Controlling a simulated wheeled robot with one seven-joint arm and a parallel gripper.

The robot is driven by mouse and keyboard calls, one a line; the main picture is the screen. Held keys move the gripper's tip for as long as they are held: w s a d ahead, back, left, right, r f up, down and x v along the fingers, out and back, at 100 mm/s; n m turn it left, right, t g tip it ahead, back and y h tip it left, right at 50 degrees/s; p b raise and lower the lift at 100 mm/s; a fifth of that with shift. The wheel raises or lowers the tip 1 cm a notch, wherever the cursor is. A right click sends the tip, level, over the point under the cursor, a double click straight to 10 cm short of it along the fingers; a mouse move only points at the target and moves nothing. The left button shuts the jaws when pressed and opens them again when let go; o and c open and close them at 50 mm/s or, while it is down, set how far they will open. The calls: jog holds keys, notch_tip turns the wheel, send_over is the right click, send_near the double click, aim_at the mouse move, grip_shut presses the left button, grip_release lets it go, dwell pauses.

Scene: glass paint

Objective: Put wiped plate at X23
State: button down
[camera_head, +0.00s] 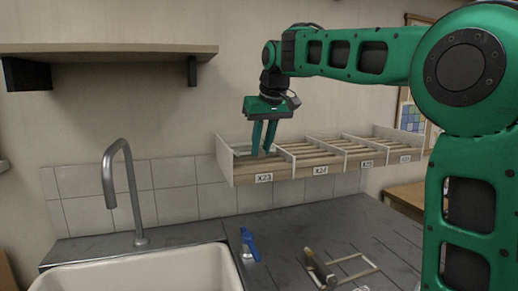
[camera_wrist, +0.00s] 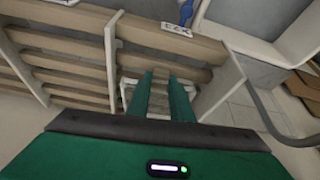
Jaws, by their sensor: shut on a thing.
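The wooden rack (camera_head: 290,168) hangs on the wall, with slatted compartments. The X23 label (camera_head: 264,178) marks its leftmost compartment; the label also shows upside down in the wrist view (camera_wrist: 178,29). My gripper (camera_head: 263,152) points down into the X23 compartment, its fingertips at about slat height. In the wrist view my fingers (camera_wrist: 160,76) are between two white dividers, close together, and shut on the plate.
The other compartments, starting with the X24 label (camera_head: 320,170), continue right. Below are a sink (camera_head: 150,272), a faucet (camera_head: 122,185), a blue object (camera_head: 249,243), a dark tool (camera_head: 318,267) and a pale frame (camera_head: 352,268). A wall shelf (camera_head: 110,50) is upper left.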

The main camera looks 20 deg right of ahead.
jog(key=shift+f, duration=0.45)
dwell(0.6)
jog(key=shift+r, duration=0.1)
dwell(0.3)
jog(key=c, duration=0.8)
grip_release()
jog(key=shift+c, duration=0.2)
jog(key=shift+r, duration=0.1)
jog(key=shift+r, duration=3.9)
